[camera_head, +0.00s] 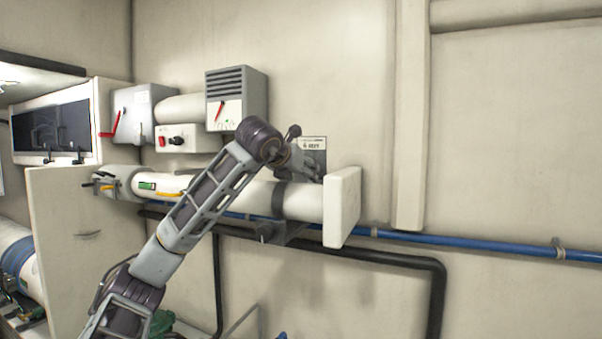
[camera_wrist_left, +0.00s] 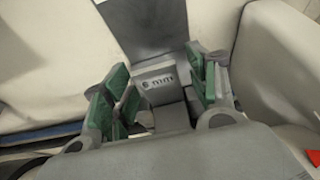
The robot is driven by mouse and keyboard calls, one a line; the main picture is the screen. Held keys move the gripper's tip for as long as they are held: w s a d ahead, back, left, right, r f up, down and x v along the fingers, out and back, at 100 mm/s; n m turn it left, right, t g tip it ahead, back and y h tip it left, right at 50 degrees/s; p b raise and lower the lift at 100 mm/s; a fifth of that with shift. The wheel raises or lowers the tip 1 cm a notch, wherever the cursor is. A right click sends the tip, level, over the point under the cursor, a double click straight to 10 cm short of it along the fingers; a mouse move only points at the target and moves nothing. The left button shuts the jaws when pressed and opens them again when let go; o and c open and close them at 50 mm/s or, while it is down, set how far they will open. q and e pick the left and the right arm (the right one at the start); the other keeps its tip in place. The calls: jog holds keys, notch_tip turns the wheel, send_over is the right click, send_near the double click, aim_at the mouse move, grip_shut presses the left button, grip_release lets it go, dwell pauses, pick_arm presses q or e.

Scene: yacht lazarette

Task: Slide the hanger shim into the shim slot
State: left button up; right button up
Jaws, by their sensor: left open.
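A plain grey plate (camera_wrist_left: 147,25) stands just beyond. In the head view my left gripper (camera_head: 300,162) is at the top of the white pipe, partly hidden by my arm, in front of a label plate (camera_head: 313,144). I cannot make out the shim slot. My right gripper is not in view.
The white pipe (camera_head: 302,201) runs along the wall, with a dark band, a bracket (camera_head: 280,232) under it and a white block (camera_head: 342,207) at its right end. A blue pipe (camera_head: 450,239) and black hose (camera_head: 390,258) pass below. Wall boxes (camera_head: 236,95) hang at upper left.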

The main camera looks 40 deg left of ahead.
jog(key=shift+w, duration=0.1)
pick_arm(q)
jog(key=shift+f, duration=0.1)
jog(key=shift+s+d+r, duration=0.1)
jog(key=shift+s+r, duration=0.1)
jog(key=shift+s, duration=0.1)
jog(key=v, duration=1.1)
jog(key=shift+s+r, duration=0.15)
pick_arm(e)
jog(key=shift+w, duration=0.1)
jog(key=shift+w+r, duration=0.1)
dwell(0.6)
pick_arm(q)
notch_tip(320, 180, up, 2)
jog(key=shift+r+p, duration=0.1)
jog(key=shift+p, duration=1.05)
notch_tip(320, 180, up, 8)
jog(key=p, duration=0.7)
jog(key=shift+p, duration=0.4)
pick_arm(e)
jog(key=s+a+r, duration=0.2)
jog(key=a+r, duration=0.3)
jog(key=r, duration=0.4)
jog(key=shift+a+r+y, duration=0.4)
